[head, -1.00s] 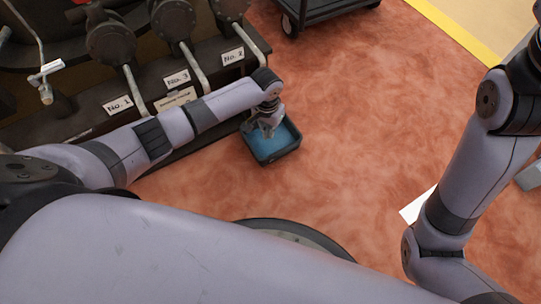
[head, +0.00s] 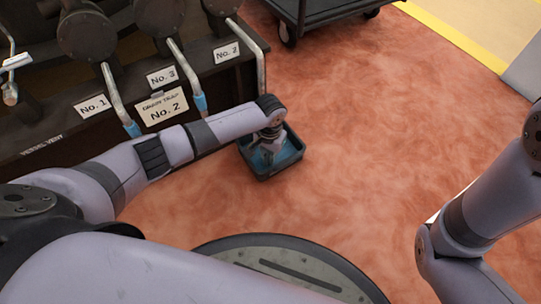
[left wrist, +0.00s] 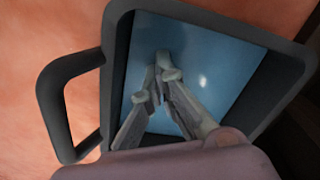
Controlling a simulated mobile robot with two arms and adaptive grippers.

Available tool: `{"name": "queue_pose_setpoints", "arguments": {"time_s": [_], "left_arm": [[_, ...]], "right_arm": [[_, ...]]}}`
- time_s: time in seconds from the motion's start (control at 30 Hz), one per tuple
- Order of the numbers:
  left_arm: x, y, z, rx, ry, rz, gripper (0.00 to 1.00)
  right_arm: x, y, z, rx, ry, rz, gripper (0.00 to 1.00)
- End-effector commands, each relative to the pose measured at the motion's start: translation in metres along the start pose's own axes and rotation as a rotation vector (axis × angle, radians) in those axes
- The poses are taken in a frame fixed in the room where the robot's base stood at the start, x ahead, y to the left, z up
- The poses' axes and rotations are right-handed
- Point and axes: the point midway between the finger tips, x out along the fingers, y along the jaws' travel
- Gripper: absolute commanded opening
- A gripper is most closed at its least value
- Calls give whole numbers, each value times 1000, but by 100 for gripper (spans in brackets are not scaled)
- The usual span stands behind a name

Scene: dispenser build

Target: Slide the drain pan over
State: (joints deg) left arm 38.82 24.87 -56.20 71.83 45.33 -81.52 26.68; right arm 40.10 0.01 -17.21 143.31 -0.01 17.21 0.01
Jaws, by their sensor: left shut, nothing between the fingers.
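The drain pan (head: 286,168) is a dark, square-cornered pan with a blue inside, flat on the reddish floor at the foot of the dispenser bench. In the left wrist view the pan (left wrist: 205,14) fills most of the picture, and its loop handle (left wrist: 46,95) sticks out at the left. My left gripper (head: 268,153) points down over the inside of the pan. In the left wrist view its fingertips (left wrist: 163,85) are together, with nothing between them. I cannot tell whether they touch the pan. My right arm shows at the right, but its gripper is out of view.
The dark dispenser bench (head: 60,135) has several pipes and labels, including a "Drain trap No. 2" sign (head: 162,108). A dark cart (head: 325,10) stands at the top. The floor (head: 390,130) right of the pan is clear.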

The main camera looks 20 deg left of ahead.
Motion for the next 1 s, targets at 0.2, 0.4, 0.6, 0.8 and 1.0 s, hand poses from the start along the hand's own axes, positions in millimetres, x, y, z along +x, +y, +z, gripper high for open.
{"name": "queue_pose_setpoints", "arguments": {"time_s": [0.2, 0.4, 0.6, 0.8, 1.0], "left_arm": [[0, -2, 24, 2, 1, -1, 0], [-2, -1, 34, 1, 1, -1, 0], [-3, -1, 36, 0, 1, -1, 0], [-4, -1, 36, 0, 1, -1, 0], [-10, 0, 37, -5, 1, 5, 0]], "right_arm": [[-15, -3, -5, 0, 0, -1, 67], [-19, -4, -7, 0, 0, -1, 67], [-19, -4, -7, 0, 0, -1, 67], [-19, -4, -7, 0, 0, -1, 67], [-2, 1, 2, 1, -4, 4, 67]]}}
